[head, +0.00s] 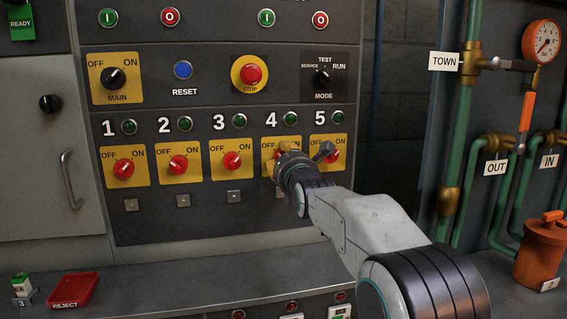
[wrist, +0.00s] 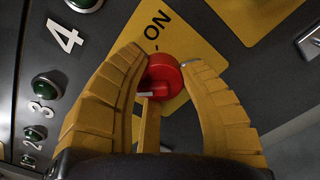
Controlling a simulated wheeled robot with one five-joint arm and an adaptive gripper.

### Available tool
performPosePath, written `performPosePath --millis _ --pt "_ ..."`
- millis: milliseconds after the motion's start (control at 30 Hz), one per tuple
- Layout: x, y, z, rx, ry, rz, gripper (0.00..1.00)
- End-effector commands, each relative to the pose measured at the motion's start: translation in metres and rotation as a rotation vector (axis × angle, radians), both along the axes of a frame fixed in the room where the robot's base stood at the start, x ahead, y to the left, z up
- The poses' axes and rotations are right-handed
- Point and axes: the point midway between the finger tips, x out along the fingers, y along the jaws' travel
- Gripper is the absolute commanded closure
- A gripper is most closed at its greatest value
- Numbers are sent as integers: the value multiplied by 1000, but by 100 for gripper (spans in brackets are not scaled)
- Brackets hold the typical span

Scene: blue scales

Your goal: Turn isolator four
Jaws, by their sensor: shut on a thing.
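Isolator four's red knob (wrist: 163,74) sits on its yellow plate (wrist: 190,35) in the wrist view. "ON" is printed above it, and the number 4 and a green lamp are to the upper left. A white mark shows at the knob's lower left. My gripper (wrist: 162,66) has its yellow ribbed fingers on either side of the knob, shut on it. In the head view, my gripper (head: 282,152) covers that knob; part of the isolator four plate (head: 268,145) shows with "OFF" and "ON".
Isolator three's knob (head: 232,161) is to the left and isolator five's knob (head: 333,156), partly hidden by my gripper, is to the right. A red reject tray (head: 75,291) lies on the ledge. Green pipes (head: 459,150) stand at the right.

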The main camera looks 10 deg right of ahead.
Motion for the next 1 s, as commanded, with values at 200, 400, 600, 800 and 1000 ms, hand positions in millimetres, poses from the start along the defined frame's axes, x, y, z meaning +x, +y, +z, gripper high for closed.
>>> performPosePath --millis 200,400,600,800,1000 --pt "0 -1 4 -51 -10 -1 94" --pt "0 -1 5 -63 -11 -2 94" --pt "0 -1 5 -64 -12 -2 94" --pt "0 -1 5 -63 -11 -2 52" --pt "0 0 3 -62 -7 -1 35"
